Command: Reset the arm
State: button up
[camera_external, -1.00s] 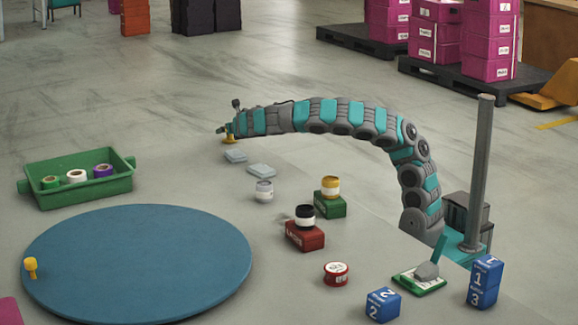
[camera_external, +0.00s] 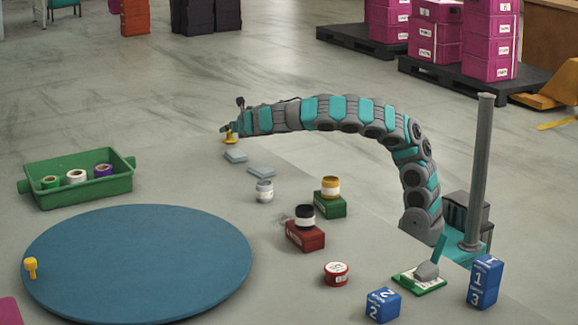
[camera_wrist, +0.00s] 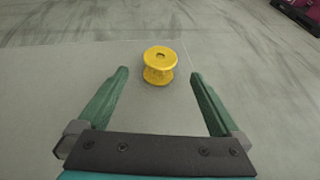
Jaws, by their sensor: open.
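My gripper (camera_wrist: 158,85) is open in the wrist view, its two green fingers spread apart and nothing between them. The fingers are too small there to make out clearly.
Grey slabs (camera_external: 262,172) lie near the spool. Several jars and boxes (camera_external: 305,238) stand below the arm. A green crate (camera_external: 80,190) holding rolls and a round blue mat (camera_external: 140,265) with a yellow piece (camera_external: 30,267) are at left. Open floor lies behind the arm.

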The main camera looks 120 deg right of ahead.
jog(key=s+a+m+y, duration=0.1)
jog(key=s+a+m, duration=0.1)
jog(key=a, duration=0.4)
jog(key=s+a+m+y+p, duration=0.1)
jog(key=s+a+m, duration=0.2)
jog(key=a, duration=0.3)
jog(key=s+a+r+m+y, duration=0.1)
jog(key=s+a+m+y, duration=0.1)
jog(key=a, duration=0.4)
jog(key=shift+s+a+m, duration=0.2)
jog(key=shift+s+m, duration=0.4)
jog(key=shift+m, duration=0.7)
jog(key=s+a+f+m+y+b, duration=0.15)
jog(key=a+f, duration=0.25)
jog(key=a, duration=0.4)
jog(key=s+a+f+m+y+b, duration=0.1)
jog(key=s+a+f+y+b, duration=0.15)
jog(key=a+f, duration=0.4)
jog(key=s+a+f+m+y+b, duration=0.1)
jog(key=s+a+f+y+b, duration=0.15)
jog(key=a, duration=0.65)
jog(key=s+a+r+m+y+p, duration=0.2)
jog(key=s+a+r+p, duration=0.1)
jog(key=s+a+p, duration=0.6)
jog(key=s+a, duration=0.1)
jog(key=a, duration=0.2)
jog(key=shift+a+r+t+y, duration=0.3)
jog(key=shift+a+t+y, duration=0.05)
jog(key=shift+a+t, duration=0.05)
jog(key=shift+m, duration=0.25)
